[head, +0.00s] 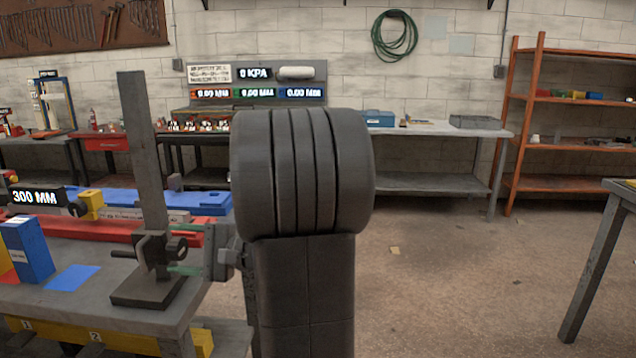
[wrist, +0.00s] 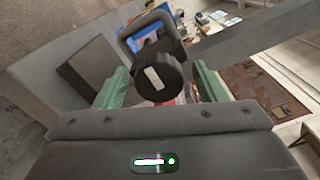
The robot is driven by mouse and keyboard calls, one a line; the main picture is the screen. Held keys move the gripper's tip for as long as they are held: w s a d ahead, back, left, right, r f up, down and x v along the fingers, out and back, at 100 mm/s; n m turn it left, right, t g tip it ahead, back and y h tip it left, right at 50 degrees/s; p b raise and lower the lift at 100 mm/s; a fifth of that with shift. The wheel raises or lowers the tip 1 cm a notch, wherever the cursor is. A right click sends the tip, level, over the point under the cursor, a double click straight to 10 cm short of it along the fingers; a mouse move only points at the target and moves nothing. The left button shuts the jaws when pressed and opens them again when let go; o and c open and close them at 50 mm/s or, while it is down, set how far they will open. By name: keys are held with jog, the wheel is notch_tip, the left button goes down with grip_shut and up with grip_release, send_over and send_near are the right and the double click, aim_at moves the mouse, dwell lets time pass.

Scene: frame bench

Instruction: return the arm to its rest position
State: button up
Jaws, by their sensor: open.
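My gripper (wrist: 158,82) is open, with its green fingers spread on either side of a black knob (wrist: 160,76) in the wrist view. Gaps show beside the knob. I cannot tell how deep it sits between the fingers. The knob belongs to a dark upright stand (head: 143,150) on the bench at left in the head view, with a flat base (head: 148,291) and a clamp on its post. In the head view my gripper (head: 192,258) is close to the right side of that clamp and partly hidden. My arm fills the middle of the head view.
The grey bench (head: 70,305) also holds a blue block (head: 28,250), a red rail (head: 85,229) and a 300 MM display (head: 36,197). An orange shelf (head: 520,120) and another table (head: 600,270) stand at right.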

jog(key=m+p, duration=0.3)
jog(key=p, duration=0.1)
jog(key=m+p, duration=0.2)
jog(key=p, duration=0.2)
jog(key=shift+r+m, duration=0.2)
jog(key=shift+m, duration=0.2)
jog(key=m+p, duration=0.3)
jog(key=p, duration=0.1)
jog(key=shift+f+m+p, duration=0.15)
jog(key=shift+m+p, duration=0.35)
jog(key=shift+p, duration=0.2)
jog(key=shift+f, duration=0.1)
